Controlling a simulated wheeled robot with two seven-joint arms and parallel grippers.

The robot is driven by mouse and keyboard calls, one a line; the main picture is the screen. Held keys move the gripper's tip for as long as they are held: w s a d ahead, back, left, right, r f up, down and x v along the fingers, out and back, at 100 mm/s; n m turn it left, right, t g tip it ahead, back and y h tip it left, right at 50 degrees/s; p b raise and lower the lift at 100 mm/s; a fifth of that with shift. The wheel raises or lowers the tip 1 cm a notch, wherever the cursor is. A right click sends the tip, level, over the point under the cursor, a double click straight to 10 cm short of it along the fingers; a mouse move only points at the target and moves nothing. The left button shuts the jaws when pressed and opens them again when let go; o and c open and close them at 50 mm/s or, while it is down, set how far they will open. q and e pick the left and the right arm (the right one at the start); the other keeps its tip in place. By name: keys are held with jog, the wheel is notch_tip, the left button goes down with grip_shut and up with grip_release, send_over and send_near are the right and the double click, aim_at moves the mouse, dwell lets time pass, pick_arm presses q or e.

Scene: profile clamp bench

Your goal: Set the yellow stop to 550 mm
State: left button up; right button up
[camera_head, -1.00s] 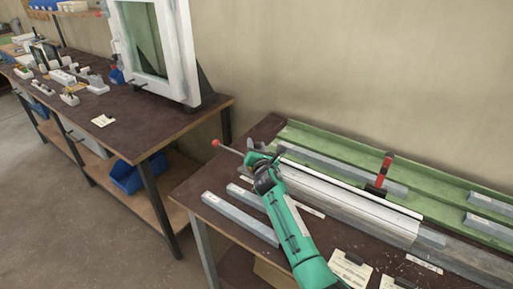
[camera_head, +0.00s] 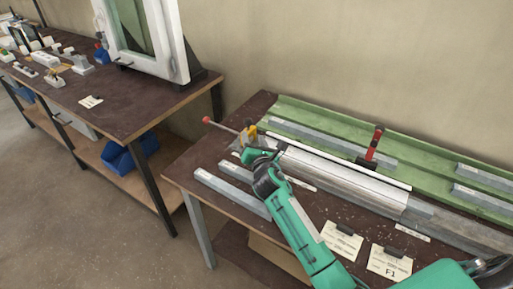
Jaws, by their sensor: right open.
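The yellow stop (camera_head: 249,134) stands at the left end of the profile bench, beside a thin rod with a red knob (camera_head: 206,120). My right gripper (camera_head: 268,153) is just in front of and to the right of the stop, near the left end of the pale profile (camera_head: 340,176). It is open; its fingers are small and partly hidden by my wrist, so I cannot tell whether they touch anything. A scale reading cannot be made out. My left gripper is out of view.
A red and black clamp lever (camera_head: 374,145) stands upright behind the profile. Grey bars (camera_head: 232,194) lie at the bench's left front. Paper cards (camera_head: 342,241) lie at the front edge. Another bench (camera_head: 120,110) with a white window frame (camera_head: 178,45) stands to the left.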

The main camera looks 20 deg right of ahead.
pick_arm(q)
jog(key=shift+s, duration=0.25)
pick_arm(e)
jog(key=shift+s+a, duration=0.2)
jog(key=shift+s, duration=1.7)
